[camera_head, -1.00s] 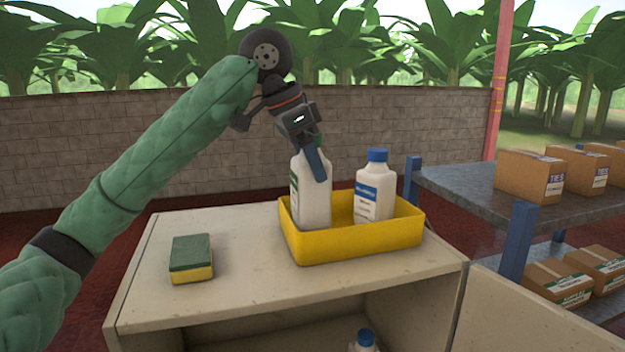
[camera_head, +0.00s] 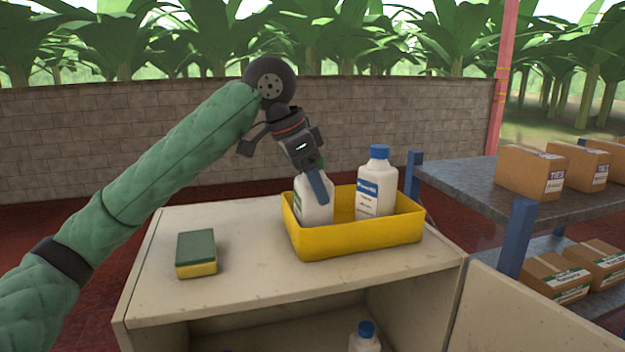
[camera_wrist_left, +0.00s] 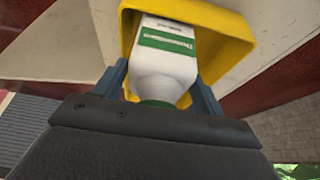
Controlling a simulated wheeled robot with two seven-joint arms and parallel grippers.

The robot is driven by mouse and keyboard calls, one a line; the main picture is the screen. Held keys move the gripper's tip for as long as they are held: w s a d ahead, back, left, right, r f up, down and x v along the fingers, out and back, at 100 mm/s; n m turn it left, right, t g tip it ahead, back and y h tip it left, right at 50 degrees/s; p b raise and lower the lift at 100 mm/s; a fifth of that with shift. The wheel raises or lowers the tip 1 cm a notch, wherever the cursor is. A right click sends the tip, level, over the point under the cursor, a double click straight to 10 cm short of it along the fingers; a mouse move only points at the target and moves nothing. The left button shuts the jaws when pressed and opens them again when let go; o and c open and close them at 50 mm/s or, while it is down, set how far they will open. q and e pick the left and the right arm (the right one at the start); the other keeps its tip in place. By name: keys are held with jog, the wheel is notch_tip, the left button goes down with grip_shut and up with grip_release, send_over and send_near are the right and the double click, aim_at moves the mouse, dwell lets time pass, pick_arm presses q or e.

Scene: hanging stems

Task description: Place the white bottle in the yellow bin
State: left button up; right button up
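The white bottle (camera_head: 315,209) with a green label stands roughly upright inside the yellow bin (camera_head: 365,239), at its left end. My left gripper (camera_head: 318,188) points down over the bottle, one blue finger in front of it. In the left wrist view, the fingers (camera_wrist_left: 160,90) lie on both sides of the bottle's upper part (camera_wrist_left: 165,67), seemingly shut on it, with its green cap close to my palm. The bottle's base is hidden by the bin wall, so I cannot tell whether it touches the bin floor. My right gripper is not in view.
A white bottle with a blue cap (camera_head: 376,186) stands in the bin's right part. A green and yellow sponge (camera_head: 196,254) lies left on the cabinet top (camera_head: 250,285). Another blue-capped bottle (camera_head: 365,338) is inside the cabinet. Shelves with cardboard boxes (camera_head: 531,175) stand at right.

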pick_arm(q)
jog(key=shift+o, duration=0.9)
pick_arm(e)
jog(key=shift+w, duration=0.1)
pick_arm(q)
jog(key=shift+a+r+b, duration=0.15)
jog(key=shift+r+b, duration=0.15)
jog(key=shift+r, duration=0.2)
jog(key=shift+b+v, duration=0.5)
jog(key=shift+v, duration=0.75)
jog(key=b+v, duration=0.2)
jog(key=v, duration=0.6)
jog(key=shift+a+r, duration=0.15)
jog(key=shift+r, duration=0.2)
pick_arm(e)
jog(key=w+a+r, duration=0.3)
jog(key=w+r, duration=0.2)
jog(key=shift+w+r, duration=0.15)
